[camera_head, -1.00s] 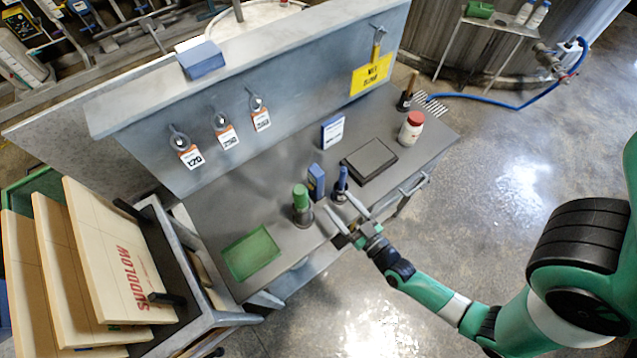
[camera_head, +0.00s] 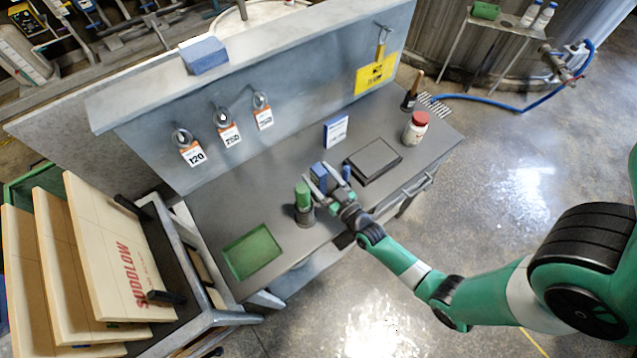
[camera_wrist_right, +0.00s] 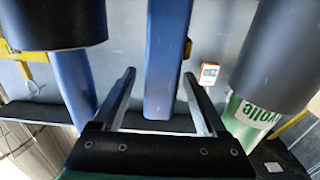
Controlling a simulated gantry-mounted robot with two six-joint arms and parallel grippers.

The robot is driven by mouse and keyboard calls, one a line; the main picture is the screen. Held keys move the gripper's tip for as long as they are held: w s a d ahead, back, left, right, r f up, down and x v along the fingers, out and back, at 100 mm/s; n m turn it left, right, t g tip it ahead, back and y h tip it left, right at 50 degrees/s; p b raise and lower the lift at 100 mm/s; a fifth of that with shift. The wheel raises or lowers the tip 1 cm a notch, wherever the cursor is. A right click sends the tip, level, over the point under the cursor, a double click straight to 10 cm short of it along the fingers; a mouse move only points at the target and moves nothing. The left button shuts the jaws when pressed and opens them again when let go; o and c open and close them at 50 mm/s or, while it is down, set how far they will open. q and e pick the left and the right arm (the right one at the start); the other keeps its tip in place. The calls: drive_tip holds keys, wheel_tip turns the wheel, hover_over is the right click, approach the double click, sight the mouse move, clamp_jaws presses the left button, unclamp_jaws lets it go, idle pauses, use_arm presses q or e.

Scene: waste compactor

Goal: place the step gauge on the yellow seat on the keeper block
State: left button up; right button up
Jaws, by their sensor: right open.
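A blue upright block (camera_head: 319,170), which may be the step gauge, stands on the grey bench between a green-topped cylinder (camera_head: 303,196) and a blue-topped one (camera_head: 346,173). My right gripper (camera_head: 324,180) is open at the block. In the right wrist view the blue block (camera_wrist_right: 167,60) lies between the two spread fingers (camera_wrist_right: 158,92), with gaps on both sides. I cannot tell whether a finger touches it. The keeper block and its yellow seat cannot be identified for sure; a dark flat block (camera_head: 374,160) lies to the right. My left gripper is not in view.
A green tray (camera_head: 252,252) lies at the bench's left end. Tags hang on the back panel (camera_head: 300,70). The bench behind the tray is clear.

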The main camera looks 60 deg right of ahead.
sight(324, 175)
clamp_jaws()
idle(0.4)
drive_tip(key=shift+r, duration=0.15)
drive_tip(key=shift+r, duration=0.25)
wheel_tip(324, 175, up, 3)
drive_tip(key=shift+f+p, duration=0.15)
drive_tip(key=shift+p, duration=0.9)
drive_tip(key=s+a+r+p, duration=0.9)
drive_tip(key=a+p, duration=0.1)
drive_tip(key=p, duration=0.1)
drive_tip(key=shift+s+r, duration=0.25)
drive_tip(key=shift+s, duration=0.15)
drive_tip(key=shift+r, duration=0.1)
